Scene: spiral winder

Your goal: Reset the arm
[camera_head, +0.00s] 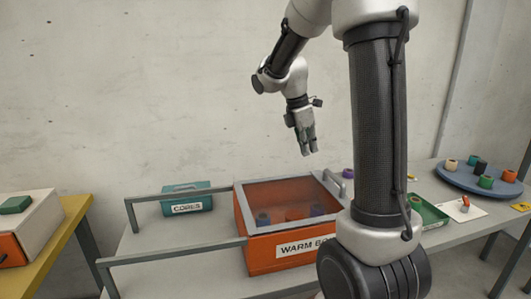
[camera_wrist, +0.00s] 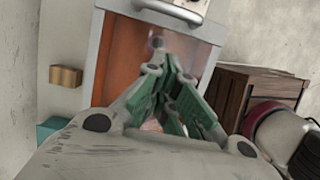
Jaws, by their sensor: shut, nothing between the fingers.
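My gripper (camera_head: 308,148) hangs in the air above the table, over the back part of the orange box with the WARM label. Its fingers point down and are closed together, with nothing between them. In the wrist view the gripper's green-grey fingers (camera_wrist: 168,75) meet at their tips in front of an orange panel with a grey frame (camera_wrist: 103,60).
The orange box (camera_head: 262,243) has a tinted lid and holds several spools. A teal CORES box (camera_head: 187,209) stands left of it. Grey rails (camera_head: 165,249) run at the left. A blue round tray (camera_head: 464,189) with several spools and a green tray (camera_head: 428,213) lie right.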

